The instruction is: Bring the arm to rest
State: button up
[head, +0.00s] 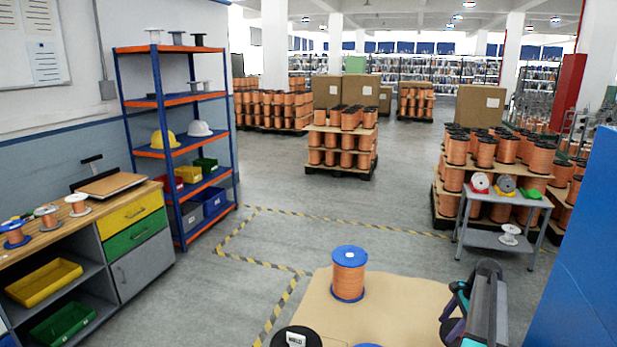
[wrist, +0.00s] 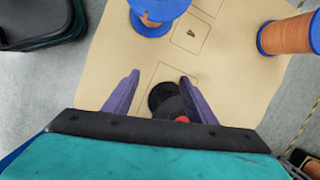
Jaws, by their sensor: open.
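My gripper (head: 450,308) shows at the lower right of the head view, above the right part of a tan board (head: 400,295). In the wrist view its two purple fingers (wrist: 160,85) are spread apart. A dark round object (wrist: 160,92) with a small red part shows beyond and between them; I cannot tell its distance. Nothing is visibly clamped. A copper spool with blue flanges (head: 348,275) stands upright on the board. The wrist view shows one blue-flanged spool (wrist: 150,24) at the top and another (wrist: 288,37) at the right.
A black-topped spool (head: 296,337) is cut off at the bottom of the head view. A blue panel (head: 582,260) stands close at the right. A grey cart (head: 500,240) with spools is beyond the board. Workbench (head: 85,222) and shelf rack (head: 182,150) line the left. Floor between is open.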

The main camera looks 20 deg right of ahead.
jog(key=w+a+f+n+g, duration=0.1)
jog(key=w+a+f+n, duration=0.15)
jog(key=a, duration=0.65)
jog(key=w+a+f+n, duration=0.15)
jog(key=a+n, duration=0.25)
jog(key=a, duration=0.5)
jog(key=w+a+f+n+g, duration=0.1)
jog(key=a+f+n, duration=0.25)
jog(key=a, duration=0.65)
jog(key=s+a+f+n+h, duration=0.1)
jog(key=s+a+n, duration=0.25)
jog(key=a, duration=0.45)
jog(key=s+a+f+n+h, duration=0.15)
jog(key=a+n, duration=0.25)
jog(key=a, duration=0.4)
jog(key=s+a+f+n, duration=0.1)
jog(key=s+a+n, duration=0.25)
jog(key=a, duration=0.35)
jog(key=s+f+n+g+b, duration=0.1)
jog(key=s+f+g+b, duration=0.4)
jog(key=s+f, duration=2)
notch_tip(320, 180, down, 4)
jog(key=b, duration=0.5)
jog(key=shift+a+r+g, duration=0.15)
jog(key=shift+a+g, duration=0.15)
